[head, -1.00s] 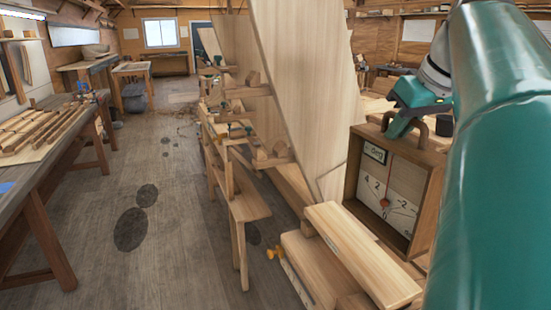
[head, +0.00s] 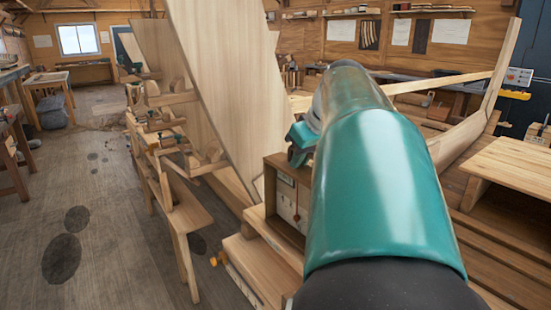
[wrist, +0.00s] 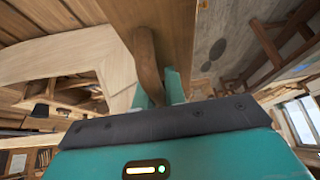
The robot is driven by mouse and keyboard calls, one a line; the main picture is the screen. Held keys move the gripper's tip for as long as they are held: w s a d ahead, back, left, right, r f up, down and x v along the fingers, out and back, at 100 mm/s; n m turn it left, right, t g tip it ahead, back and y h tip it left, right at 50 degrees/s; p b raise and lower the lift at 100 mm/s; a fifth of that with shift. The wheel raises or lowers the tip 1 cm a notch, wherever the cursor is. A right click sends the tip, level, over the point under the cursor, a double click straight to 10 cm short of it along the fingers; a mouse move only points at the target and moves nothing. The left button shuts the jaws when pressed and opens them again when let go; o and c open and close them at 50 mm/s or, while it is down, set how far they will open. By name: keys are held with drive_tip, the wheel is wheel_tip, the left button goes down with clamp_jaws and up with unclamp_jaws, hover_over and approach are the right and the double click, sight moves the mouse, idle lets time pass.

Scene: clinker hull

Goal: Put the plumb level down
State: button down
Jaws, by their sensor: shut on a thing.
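The plumb level (head: 287,203) is a wooden box with a white dial face. In the head view it is just left of my arm, which hides its right part. In the wrist view its wooden body (wrist: 172,22) and curved handle (wrist: 147,62) show close up. My gripper (head: 298,153) is above the box, mostly hidden behind my arm. The wrist view shows my gripper (wrist: 158,90) with teal fingers shut on the handle. The box is close to the light wooden step (head: 273,238); I cannot tell whether its underside touches anything.
A tall pale hull plank (head: 235,90) rises left of the level. A clamp-laden wooden stand (head: 175,190) is beyond it. A flat wooden bench top (head: 515,168) is at the right. Open floor (head: 110,250) lies at the left.

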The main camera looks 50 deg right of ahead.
drive_tip(key=shift+s, duration=0.1)
drive_tip(key=c, duration=1.5)
unclamp_jaws()
drive_tip(key=shift+f, duration=0.1)
drive_tip(key=shift+o, duration=0.2)
drive_tip(key=v, duration=1.2)
drive_tip(key=w+a+f+n+y, duration=0.1)
drive_tip(key=w+a+f, duration=0.4)
drive_tip(key=a, duration=0.4)
drive_tip(key=w+a+f, duration=0.2)
drive_tip(key=a+f, duration=0.5)
drive_tip(key=a, duration=0.1)
drive_tip(key=s+a+f, duration=0.2)
drive_tip(key=a+f, duration=0.6)
drive_tip(key=s+a+f+n, duration=0.1)
drive_tip(key=s+a+f, duration=0.1)
drive_tip(key=a+f, duration=0.6)
drive_tip(key=shift+a+n, duration=0.3)
drive_tip(key=shift+a, duration=0.45)
